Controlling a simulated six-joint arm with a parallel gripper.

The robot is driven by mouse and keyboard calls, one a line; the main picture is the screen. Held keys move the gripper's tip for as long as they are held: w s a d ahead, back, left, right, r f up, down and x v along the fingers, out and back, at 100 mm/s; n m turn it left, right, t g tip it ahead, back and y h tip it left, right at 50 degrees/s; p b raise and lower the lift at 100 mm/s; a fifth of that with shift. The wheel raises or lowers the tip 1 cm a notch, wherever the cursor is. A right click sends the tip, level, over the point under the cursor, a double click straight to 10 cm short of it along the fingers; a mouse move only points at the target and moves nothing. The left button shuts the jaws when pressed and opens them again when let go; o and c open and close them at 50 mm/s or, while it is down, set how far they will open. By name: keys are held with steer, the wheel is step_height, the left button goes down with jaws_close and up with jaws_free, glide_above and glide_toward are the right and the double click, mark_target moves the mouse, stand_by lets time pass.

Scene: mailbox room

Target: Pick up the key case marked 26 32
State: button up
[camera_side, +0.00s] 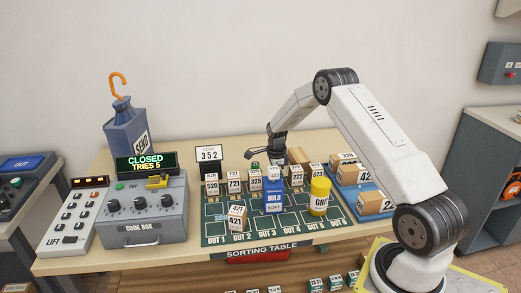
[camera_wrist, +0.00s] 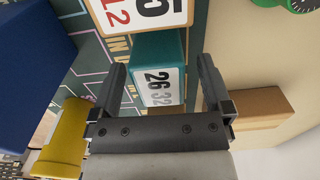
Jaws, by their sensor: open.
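The key case marked 26 32 (camera_wrist: 158,52) is a teal block with a white label, and it shows in the wrist view between my fingers. My gripper (camera_wrist: 162,75) is open, with one black finger on each side of the case. I cannot tell whether either finger touches it. The 26 32 label cannot be read in the side view.
A wooden block marked with a 5 and a 12 (camera_wrist: 145,10) stands close beside the case. A blue BULB box (camera_side: 274,195) and a yellow cylinder (camera_side: 320,196) stand in front. Cartons (camera_side: 372,200) lie on a blue tray at right. The code box (camera_side: 145,208) is at left.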

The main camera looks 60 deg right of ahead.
steer(key=shift+f, duration=0.45)
jaws_close()
stand_by(0.3)
steer(key=shift+r, duration=0.1)
steer(key=shift+r, duration=4.95)
